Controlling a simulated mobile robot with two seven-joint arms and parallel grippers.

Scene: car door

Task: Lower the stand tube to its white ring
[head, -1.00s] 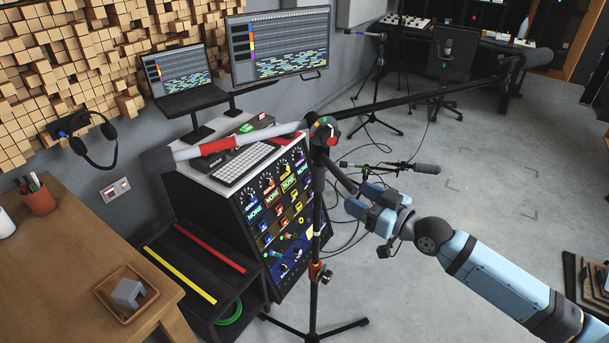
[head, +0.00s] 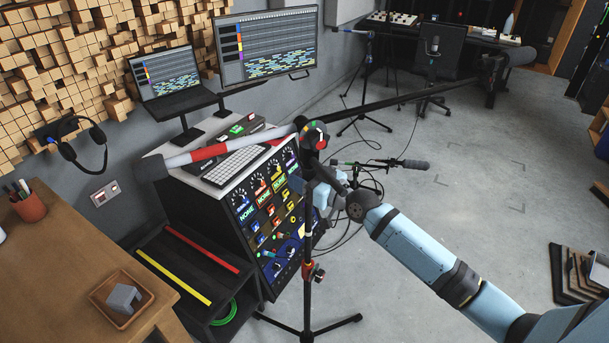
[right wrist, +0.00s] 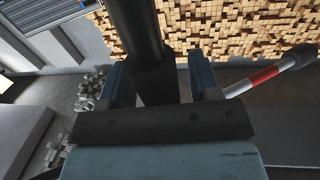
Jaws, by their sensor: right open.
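The black microphone stand stands upright in front of the rack, its thin tube (head: 308,215) below a boom joint (head: 314,136). A red-and-black collar (head: 313,272) sits low on the tube. A small pale band (head: 308,233) shows above the collar; I cannot tell for sure that it is the white ring. My right gripper (head: 322,194) is at the upper part of the stand, partly hidden by it. In the right wrist view the dark tube (right wrist: 143,40) rises between the open fingers (right wrist: 158,85), with gaps beside it. My left gripper is out of view.
The boom (head: 400,100) reaches to the back right, its red-and-white end (head: 208,153) over the rack (head: 262,205). A second microphone (head: 414,164) is behind my arm. A wooden desk (head: 60,270) is at left.

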